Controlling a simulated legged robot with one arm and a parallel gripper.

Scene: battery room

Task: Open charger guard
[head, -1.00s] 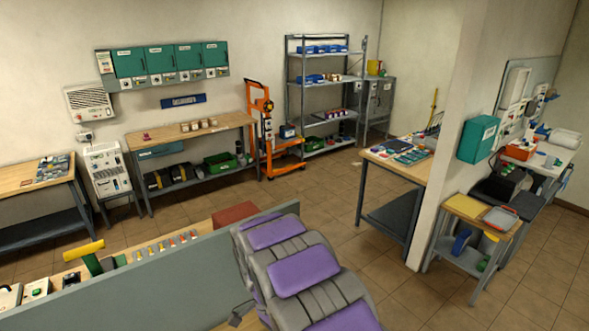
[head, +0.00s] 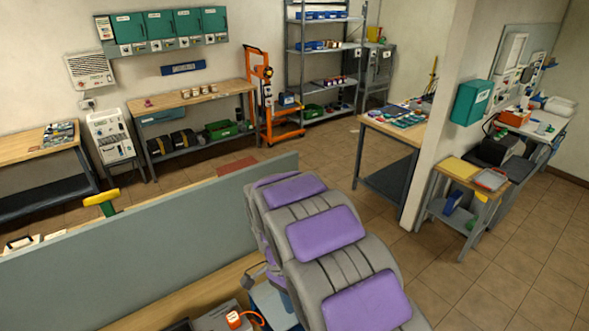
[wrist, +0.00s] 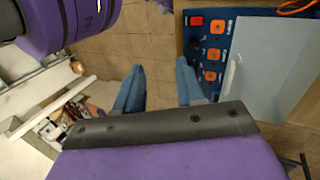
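I cannot tell for certain which thing is the charger guard. A row of teal cabinets with closed doors (head: 172,26) hangs on the back wall in the head view, with small units below the doors. In the wrist view, a blue panel (wrist: 195,68) with a red button and several orange controls lies at upper right, with a pale flat plate (wrist: 262,75) beside the controls. My gripper (wrist: 157,88) shows two blue-grey fingers apart, with only floor between them, left of the panel. My gripper is not visible in the head view.
A grey partition (head: 150,232) stands close in front. Below it a bench holds a grey box with an orange cable (head: 236,319). An orange lift trolley (head: 262,98) and a metal shelf stand behind. Tiled floor (head: 430,275) is open at right.

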